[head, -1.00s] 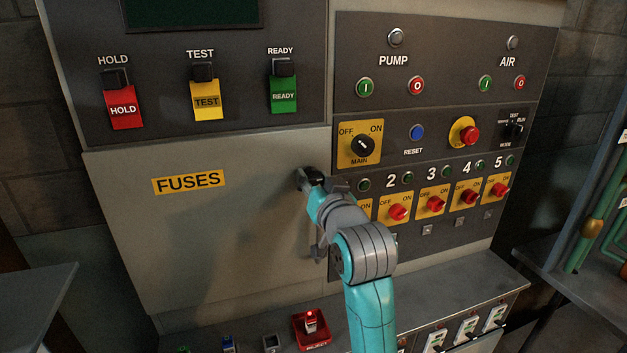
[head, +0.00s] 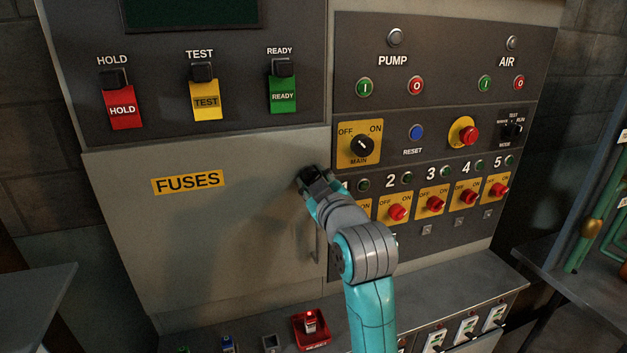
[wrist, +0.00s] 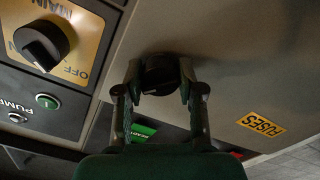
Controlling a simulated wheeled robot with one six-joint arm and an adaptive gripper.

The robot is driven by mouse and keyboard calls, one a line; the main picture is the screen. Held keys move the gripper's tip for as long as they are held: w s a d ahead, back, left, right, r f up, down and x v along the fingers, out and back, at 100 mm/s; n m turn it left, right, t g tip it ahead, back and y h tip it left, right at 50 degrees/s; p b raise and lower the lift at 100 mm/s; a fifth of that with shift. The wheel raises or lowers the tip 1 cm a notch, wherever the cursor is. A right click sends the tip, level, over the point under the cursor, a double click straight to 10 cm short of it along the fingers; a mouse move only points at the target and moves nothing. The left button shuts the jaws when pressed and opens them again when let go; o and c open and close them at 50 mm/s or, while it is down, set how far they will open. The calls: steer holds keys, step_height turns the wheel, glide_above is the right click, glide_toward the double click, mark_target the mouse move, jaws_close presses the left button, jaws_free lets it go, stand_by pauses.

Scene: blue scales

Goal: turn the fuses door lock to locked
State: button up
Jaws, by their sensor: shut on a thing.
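The fuses door (head: 215,235) is a grey panel with a yellow FUSES label (head: 188,182), and it looks closed. Its lock is a black round knob (wrist: 158,75) near the door's upper right corner. In the wrist view my gripper (wrist: 159,92) has one finger on each side of the knob and is shut on it. In the head view my gripper (head: 312,180) covers most of the lock, so its pointer and any markings are hidden. A vertical handle (head: 317,240) shows on the door below my gripper.
The MAIN switch (head: 362,146) is just right of the lock, with a row of red switches (head: 397,212) further right. HOLD, TEST and READY tags (head: 283,94) hang above the door. A ledge below holds a red box (head: 311,328) and several small items.

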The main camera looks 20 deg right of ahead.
steer(key=n, duration=0.4)
steer(key=shift+n, duration=2.1)
steer(key=o, duration=1.1)
steer(key=shift+o, duration=0.2)
steer(key=s, duration=1.2)
steer(key=shift+f, duration=0.1)
